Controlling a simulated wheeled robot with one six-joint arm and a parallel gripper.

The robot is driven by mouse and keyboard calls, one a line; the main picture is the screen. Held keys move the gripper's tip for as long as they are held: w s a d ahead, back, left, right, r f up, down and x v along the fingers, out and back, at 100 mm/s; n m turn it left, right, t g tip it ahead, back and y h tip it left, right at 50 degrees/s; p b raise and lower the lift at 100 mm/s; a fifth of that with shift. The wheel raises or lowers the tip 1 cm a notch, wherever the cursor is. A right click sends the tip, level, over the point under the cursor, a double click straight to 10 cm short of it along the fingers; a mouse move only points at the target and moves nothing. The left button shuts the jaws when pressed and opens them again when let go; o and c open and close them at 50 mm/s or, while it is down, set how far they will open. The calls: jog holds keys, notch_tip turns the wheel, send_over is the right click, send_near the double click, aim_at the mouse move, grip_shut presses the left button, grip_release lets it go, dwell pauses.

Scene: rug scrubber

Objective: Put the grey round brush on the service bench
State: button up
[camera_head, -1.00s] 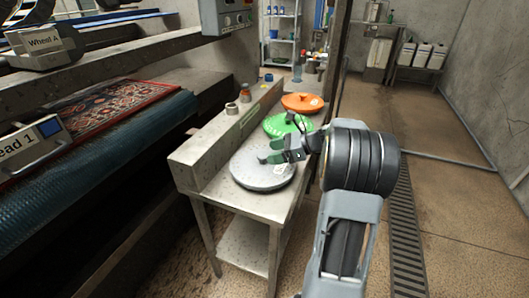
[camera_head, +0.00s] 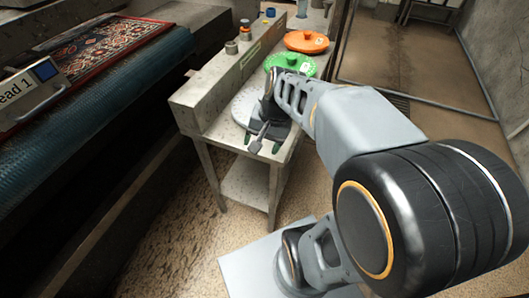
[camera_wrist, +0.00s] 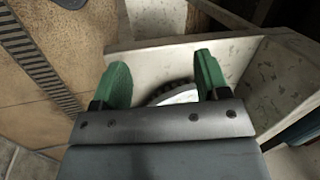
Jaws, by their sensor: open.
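The grey round brush (camera_head: 244,104) lies flat on the metal service bench (camera_head: 216,134), at its near end. My arm and gripper hide its right side. My gripper (camera_head: 262,143) is open and empty, with its green-tipped fingers pointing down over the bench's near edge, in front of the brush. In the wrist view the open fingers (camera_wrist: 160,85) are apart. A pale piece of the brush with a dark bristled edge (camera_wrist: 172,92) shows between and beyond them. I cannot tell whether a finger touches it.
A green round brush (camera_head: 292,64) and an orange one (camera_head: 306,41) lie behind the grey one on the bench. A raised ledge (camera_head: 215,85) with small fittings runs along the bench's left side. A patterned rug (camera_head: 95,47) lies on a machine at left. Floor is clear at right.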

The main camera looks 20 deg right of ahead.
jog(key=s+n+h, duration=0.1)
jog(key=n, duration=0.1)
jog(key=s+a+n+t+h, duration=0.1)
jog(key=n, duration=0.2)
jog(key=s+f+n+h, duration=0.1)
jog(key=s+n, duration=0.1)
jog(key=shift+a+n+t, duration=0.25)
jog(key=shift+n+t, duration=0.05)
jog(key=shift+t, duration=0.1)
